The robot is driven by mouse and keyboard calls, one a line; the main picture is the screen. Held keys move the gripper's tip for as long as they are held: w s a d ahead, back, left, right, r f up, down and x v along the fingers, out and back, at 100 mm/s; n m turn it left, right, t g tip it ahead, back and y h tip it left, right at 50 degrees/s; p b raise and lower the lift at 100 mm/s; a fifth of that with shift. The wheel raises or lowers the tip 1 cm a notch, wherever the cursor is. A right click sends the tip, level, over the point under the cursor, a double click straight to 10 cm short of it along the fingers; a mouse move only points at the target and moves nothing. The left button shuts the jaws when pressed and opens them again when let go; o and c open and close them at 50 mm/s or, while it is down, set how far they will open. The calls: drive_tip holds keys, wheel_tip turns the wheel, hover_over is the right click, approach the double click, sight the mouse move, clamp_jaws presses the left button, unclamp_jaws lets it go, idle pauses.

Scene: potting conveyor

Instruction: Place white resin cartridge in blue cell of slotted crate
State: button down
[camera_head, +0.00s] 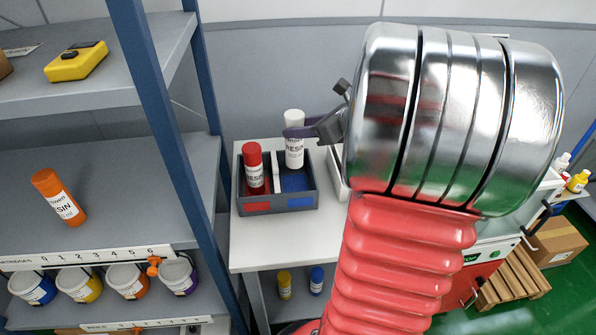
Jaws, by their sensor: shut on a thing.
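The white resin cartridge (294,152) stands upright over the back of the blue cell (297,182) of the slotted crate (276,204). My gripper (298,132) is shut on its upper part, coming from the right. The cartridge's lower end appears to be at or just above the blue cell; I cannot tell if it touches the cell floor. A red resin cartridge (254,169) stands in the crate's left cell, above a red front label. A white divider separates the two cells.
The crate stands on a white table (247,256). A blue shelf post (177,150) rises close to its left. A white tray (337,176) is partly hidden beside the crate.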

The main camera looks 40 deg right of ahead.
sight(302, 155)
wheel_tip(302, 155, down, 5)
drive_tip(key=shift+f, duration=0.1)
idle(0.3)
drive_tip(key=shift+f, duration=1.9)
drive_tip(key=c, duration=1.1)
unclamp_jaws()
drive_tip(key=shift+f, duration=0.15)
drive_tip(key=shift+s+d+r, duration=0.1)
drive_tip(key=shift+s+r, duration=0.05)
drive_tip(key=shift+r, duration=0.1)
drive_tip(key=v, duration=1.1)
drive_tip(key=shift+s, duration=0.3)
